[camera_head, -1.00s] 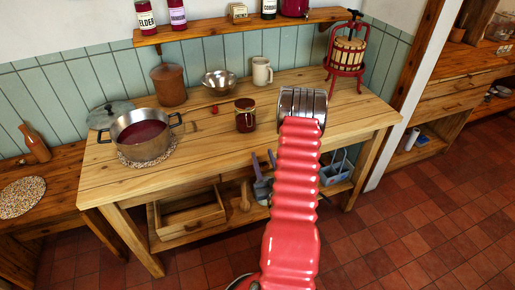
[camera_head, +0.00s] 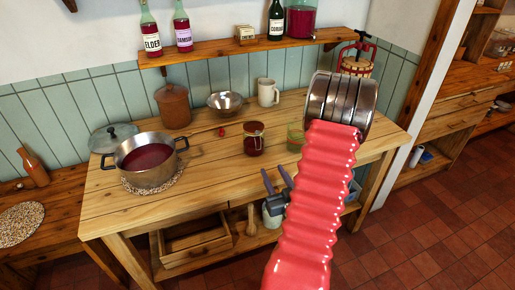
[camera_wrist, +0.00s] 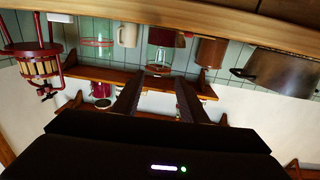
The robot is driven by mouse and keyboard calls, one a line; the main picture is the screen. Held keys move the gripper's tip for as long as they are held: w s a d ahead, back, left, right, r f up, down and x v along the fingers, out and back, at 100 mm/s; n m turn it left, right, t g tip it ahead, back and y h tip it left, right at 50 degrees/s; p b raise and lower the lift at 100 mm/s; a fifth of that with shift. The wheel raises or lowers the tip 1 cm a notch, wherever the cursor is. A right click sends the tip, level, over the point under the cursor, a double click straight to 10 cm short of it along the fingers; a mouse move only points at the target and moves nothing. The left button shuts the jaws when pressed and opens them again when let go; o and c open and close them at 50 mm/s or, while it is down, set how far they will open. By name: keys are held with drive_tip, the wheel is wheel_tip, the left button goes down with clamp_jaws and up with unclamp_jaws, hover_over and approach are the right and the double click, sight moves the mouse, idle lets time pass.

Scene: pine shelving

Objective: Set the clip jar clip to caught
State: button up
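The clip jar (camera_head: 254,143) is a small glass jar with dark red contents, upright on the pine table (camera_head: 220,165). Its lid looks to be on. The clip is too small to make out, so I cannot tell whether it is caught. In the upside-down wrist view the jar (camera_wrist: 160,40) shows beyond the fingers, roughly between them. My gripper (camera_head: 278,180) is in front of the table's front edge, below and right of the jar in the head view. Its two dark fingers, also in the wrist view (camera_wrist: 157,92), are apart and empty, clear of the jar.
A pot (camera_head: 146,160) stands left. A crock (camera_head: 174,107), metal bowl (camera_head: 226,103) and mug (camera_head: 268,92) stand behind the jar. A glass vessel (camera_head: 295,136) is right of it, partly behind my arm. A fruit press (camera_head: 356,62) is back right; a bottle shelf (camera_head: 215,48) hangs above.

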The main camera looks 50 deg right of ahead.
sight(259, 145)
drive_tip(key=shift+w, duration=0.15)
drive_tip(key=x, duration=1.3)
drive_tip(key=shift+w+d, duration=0.2)
drive_tip(key=shift+d, duration=0.1)
drive_tip(key=shift+c, duration=0.5)
clamp_jaws()
